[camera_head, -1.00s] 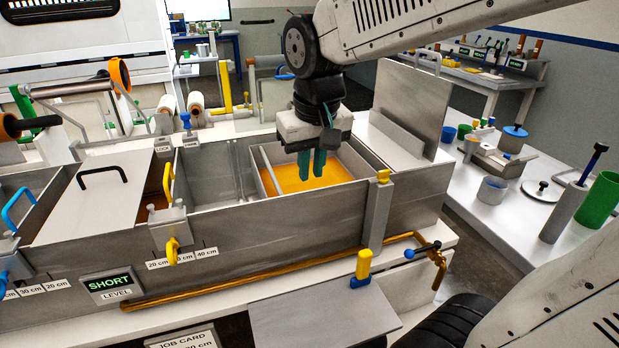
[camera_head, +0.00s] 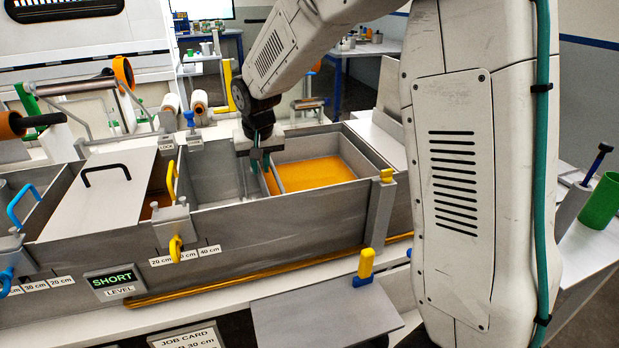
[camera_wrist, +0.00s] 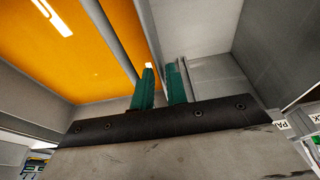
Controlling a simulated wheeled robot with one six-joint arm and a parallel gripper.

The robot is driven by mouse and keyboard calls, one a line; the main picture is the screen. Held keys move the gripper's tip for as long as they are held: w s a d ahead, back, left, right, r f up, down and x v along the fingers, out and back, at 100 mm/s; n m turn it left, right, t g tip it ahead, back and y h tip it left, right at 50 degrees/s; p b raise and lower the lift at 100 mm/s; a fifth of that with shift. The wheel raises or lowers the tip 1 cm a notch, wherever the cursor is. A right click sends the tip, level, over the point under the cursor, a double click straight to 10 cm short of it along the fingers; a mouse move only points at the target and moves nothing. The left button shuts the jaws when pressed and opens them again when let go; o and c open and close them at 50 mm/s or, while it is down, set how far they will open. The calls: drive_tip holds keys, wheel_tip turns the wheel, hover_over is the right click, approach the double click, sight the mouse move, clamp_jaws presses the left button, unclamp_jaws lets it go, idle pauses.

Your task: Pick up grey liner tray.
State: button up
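The grey liner tray (camera_head: 350,160) appears to be the grey-walled box around the orange resin (camera_head: 313,174) in the right part of the bath. A thin upright grey wall and an orange strip show along its left side. My gripper (camera_head: 261,162) points down at that left side. In the wrist view, its two green fingers (camera_wrist: 163,86) stand apart, with a thin grey wall (camera_wrist: 153,28) running toward the gap between them. I cannot tell whether they touch it. The wide resin pool (camera_wrist: 75,55) lies to their left. My arm hides part of the scene on the right.
An empty grey compartment (camera_head: 210,172) lies left of the gripper. A flat lid with a black handle (camera_head: 100,195) and yellow handles (camera_head: 171,182) are farther left. A green cup (camera_head: 601,200) is at far right.

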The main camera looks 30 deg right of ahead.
sight(260, 175)
drive_tip(key=x, duration=0.4)
drive_tip(key=shift+s+a, duration=0.1)
drive_tip(key=c, duration=0.3)
clamp_jaws()
